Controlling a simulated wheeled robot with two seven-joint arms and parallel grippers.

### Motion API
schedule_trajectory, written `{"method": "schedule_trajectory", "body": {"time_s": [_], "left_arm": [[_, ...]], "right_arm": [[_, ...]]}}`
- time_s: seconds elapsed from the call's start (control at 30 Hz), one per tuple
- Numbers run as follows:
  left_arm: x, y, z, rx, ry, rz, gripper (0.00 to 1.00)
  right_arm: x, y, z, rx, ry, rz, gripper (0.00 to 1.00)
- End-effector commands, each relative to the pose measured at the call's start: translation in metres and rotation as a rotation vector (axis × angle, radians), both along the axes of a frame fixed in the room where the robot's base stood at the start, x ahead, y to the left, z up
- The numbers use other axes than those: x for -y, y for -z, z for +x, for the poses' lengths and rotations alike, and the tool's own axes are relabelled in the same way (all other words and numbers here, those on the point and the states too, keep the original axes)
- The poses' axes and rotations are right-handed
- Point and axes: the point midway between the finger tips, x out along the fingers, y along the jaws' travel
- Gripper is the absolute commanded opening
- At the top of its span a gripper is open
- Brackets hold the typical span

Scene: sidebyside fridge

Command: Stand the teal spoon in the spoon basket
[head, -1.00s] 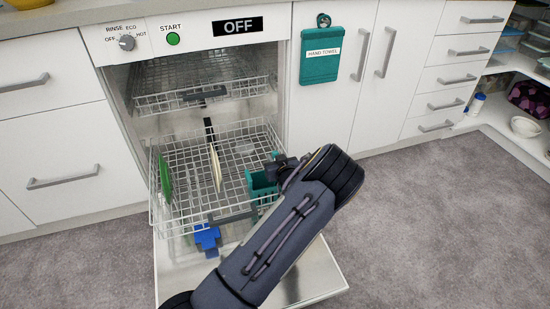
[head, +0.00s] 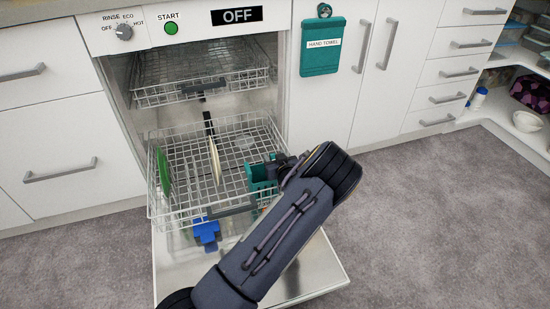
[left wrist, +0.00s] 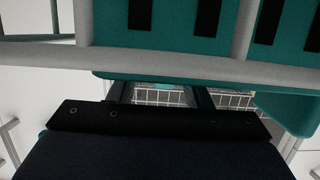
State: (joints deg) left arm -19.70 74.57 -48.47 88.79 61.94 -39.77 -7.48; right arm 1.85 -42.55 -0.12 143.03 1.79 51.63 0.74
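The teal spoon basket (head: 262,172) sits at the right front of the pulled-out lower dishwasher rack. Its slotted teal wall (left wrist: 175,18) fills the top of the left wrist view, behind grey rack wires. My left gripper (head: 282,168) is at the basket's right side, largely hidden by my own wrist. In the left wrist view, its dark fingers (left wrist: 162,95) stand apart, with wires and a bit of teal seen between them. A rounded teal piece shows at the right there; I cannot tell whether it is the spoon or basket. My right gripper is out of view.
The lower rack (head: 190,150) holds a green plate (head: 163,172) and a white plate (head: 214,160). A blue item (head: 206,233) shows below the rack's front, above the open door (head: 300,285). The upper rack (head: 200,75) is above. The floor at right is clear.

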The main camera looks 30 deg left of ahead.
Motion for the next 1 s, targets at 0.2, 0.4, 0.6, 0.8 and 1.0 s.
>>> {"method": "schedule_trajectory", "body": {"time_s": [0.2, 0.4, 0.6, 0.8, 1.0], "left_arm": [[0.001, 0.000, -0.001, -0.001, 0.000, -0.001, 0.45], [0.018, -0.009, -0.015, -0.002, 0.001, -0.002, 0.45], [0.043, -0.018, -0.036, -0.003, 0.002, -0.001, 0.45], [0.056, -0.021, -0.048, -0.001, 0.000, -0.001, 0.45], [0.057, -0.020, -0.049, 0.000, 0.000, 0.000, 0.45]], "right_arm": [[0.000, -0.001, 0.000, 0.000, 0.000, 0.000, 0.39], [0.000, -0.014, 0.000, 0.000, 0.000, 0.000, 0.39], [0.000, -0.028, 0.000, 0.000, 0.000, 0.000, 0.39], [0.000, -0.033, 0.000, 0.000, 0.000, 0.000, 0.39], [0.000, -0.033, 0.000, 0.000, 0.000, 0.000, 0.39]]}}
